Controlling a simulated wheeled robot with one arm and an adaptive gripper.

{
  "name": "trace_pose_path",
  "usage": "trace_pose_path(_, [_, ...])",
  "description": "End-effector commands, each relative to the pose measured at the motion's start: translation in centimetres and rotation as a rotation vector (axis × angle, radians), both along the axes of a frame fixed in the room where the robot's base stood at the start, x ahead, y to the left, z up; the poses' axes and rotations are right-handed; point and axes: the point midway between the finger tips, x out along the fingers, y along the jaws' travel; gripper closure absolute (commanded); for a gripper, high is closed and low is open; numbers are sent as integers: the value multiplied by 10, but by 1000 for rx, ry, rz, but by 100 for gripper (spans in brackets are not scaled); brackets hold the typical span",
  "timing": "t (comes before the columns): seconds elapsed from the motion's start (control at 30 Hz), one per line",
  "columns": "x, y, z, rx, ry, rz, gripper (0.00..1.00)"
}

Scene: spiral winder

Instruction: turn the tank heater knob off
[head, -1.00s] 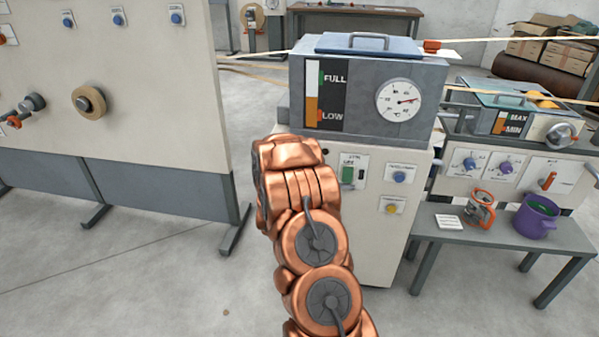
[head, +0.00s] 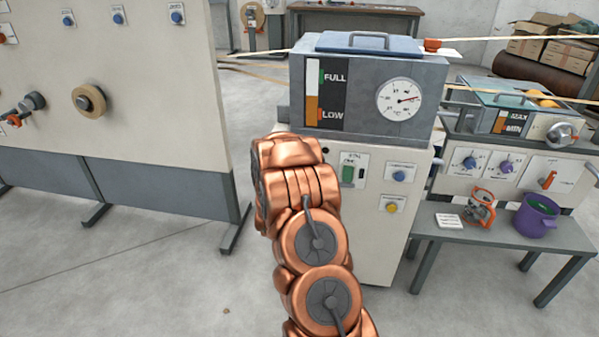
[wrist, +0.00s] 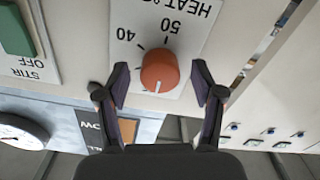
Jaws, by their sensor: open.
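The heater knob (wrist: 159,70) is a round orange-red dial in the wrist view, on a white plate partly reading "HEAT" with "40" and "50" marks. The wrist picture is upside down. A white line on the knob points toward the bottom of that picture. My gripper (wrist: 160,72) is open, with one dark finger on each side of the knob and visible gaps between. In the head view the grey tank (head: 370,125) has a FULL/LOW level strip and a round gauge (head: 399,99). My copper arm hides the knob and gripper there.
A green "STIR" switch (wrist: 14,30) is beside the knob plate. Blue (head: 399,176) and yellow (head: 392,208) buttons are on the same cabinet. A bench (head: 500,231) with an orange-handled container and a purple pot (head: 536,217) stands at right. Open floor lies at left.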

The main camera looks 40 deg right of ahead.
Motion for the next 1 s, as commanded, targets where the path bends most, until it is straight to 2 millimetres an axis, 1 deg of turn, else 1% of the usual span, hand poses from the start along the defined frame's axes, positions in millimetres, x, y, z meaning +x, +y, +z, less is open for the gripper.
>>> trace_pose_path(0.3, [-23, 36, 0, 0, 1, 2, 33])
trace_pose_path(0.5, [-34, 51, 0, 2, 3, 3, 33])
trace_pose_path(0.67, [-36, 54, 0, -1, 0, 1, 33])
trace_pose_path(1.0, [-37, 54, 0, 0, 1, 1, 33])
